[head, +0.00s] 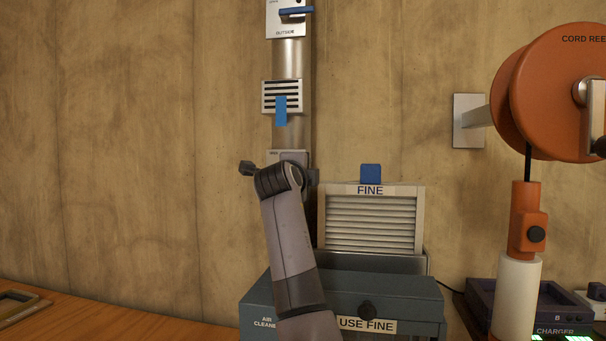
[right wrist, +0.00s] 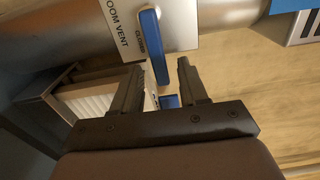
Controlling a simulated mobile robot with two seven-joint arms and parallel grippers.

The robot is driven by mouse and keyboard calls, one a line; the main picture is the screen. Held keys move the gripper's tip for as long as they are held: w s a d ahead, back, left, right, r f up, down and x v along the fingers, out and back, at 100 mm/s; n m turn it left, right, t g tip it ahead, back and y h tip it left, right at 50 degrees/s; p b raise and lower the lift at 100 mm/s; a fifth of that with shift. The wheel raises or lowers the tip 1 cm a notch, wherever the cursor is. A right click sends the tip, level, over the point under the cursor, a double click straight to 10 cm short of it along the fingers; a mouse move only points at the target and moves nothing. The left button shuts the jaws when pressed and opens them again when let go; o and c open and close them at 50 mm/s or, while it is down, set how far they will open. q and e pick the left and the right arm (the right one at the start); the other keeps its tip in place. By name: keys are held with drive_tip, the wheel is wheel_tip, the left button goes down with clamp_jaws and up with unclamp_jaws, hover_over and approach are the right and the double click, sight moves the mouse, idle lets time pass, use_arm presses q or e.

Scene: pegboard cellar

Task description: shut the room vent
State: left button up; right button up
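The room vent plate (right wrist: 178,22) is on the metal duct in the right wrist view, lettered "ROOM VENT" and "CLOSED". Its blue lever (right wrist: 154,48) runs past the plate's edge, close beside the word "CLOSED". In the head view the plate (head: 288,155) is mostly hidden behind my right gripper (head: 280,172). The right gripper (right wrist: 158,82) is open, its dark fingers spread on either side of the lever's free end. The lever is not gripped; I cannot tell whether a finger touches it. My left gripper is in neither view.
Above on the duct are a grille (head: 282,88) with a blue tab and the OUTSIDE plate (head: 285,22) with a blue lever. The FINE filter (head: 370,222) stands behind the air cleaner (head: 390,300), close right of my arm. A cord reel (head: 550,90) is further right.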

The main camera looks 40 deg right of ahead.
drive_tip(key=b+v, duration=0.1)
drive_tip(key=v, duration=0.6)
idle(0.4)
drive_tip(key=shift+s, duration=0.1)
idle(0.4)
